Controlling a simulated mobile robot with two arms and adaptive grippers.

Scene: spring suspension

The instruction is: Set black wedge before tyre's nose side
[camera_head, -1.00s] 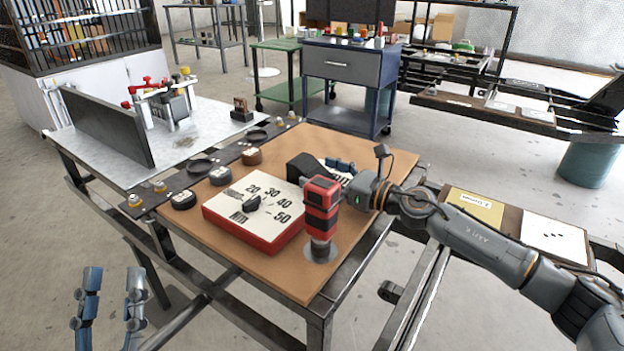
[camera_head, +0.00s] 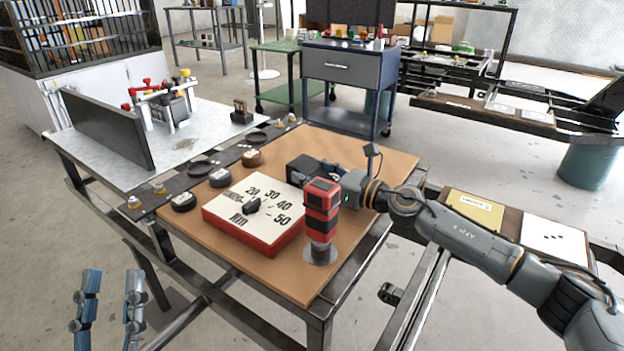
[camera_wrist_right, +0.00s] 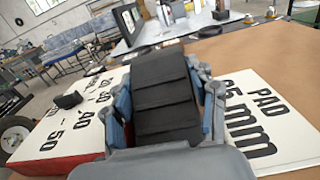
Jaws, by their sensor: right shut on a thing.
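The black wedge (camera_head: 301,167) is between the fingers of my right gripper (camera_head: 328,170), over the far part of the brown tabletop. In the right wrist view the ribbed black wedge (camera_wrist_right: 165,98) fills the space between the blue-grey fingers of my right gripper (camera_wrist_right: 165,108), which is shut on it. Whether the wedge touches the surface below cannot be told. A round wheel-like thing (camera_wrist_right: 14,134) shows at the left edge of the right wrist view; I cannot tell if it is the tyre. My left gripper (camera_head: 109,285) is open and empty at the lower left.
A red box with a white dial face (camera_head: 252,213) stands on the brown tabletop (camera_head: 395,158). An upright red and black device (camera_head: 321,215) stands near the right edge. A white sheet marked PAD (camera_wrist_right: 262,125) lies beside the wedge. Several dark pucks (camera_head: 183,201) line the left side.

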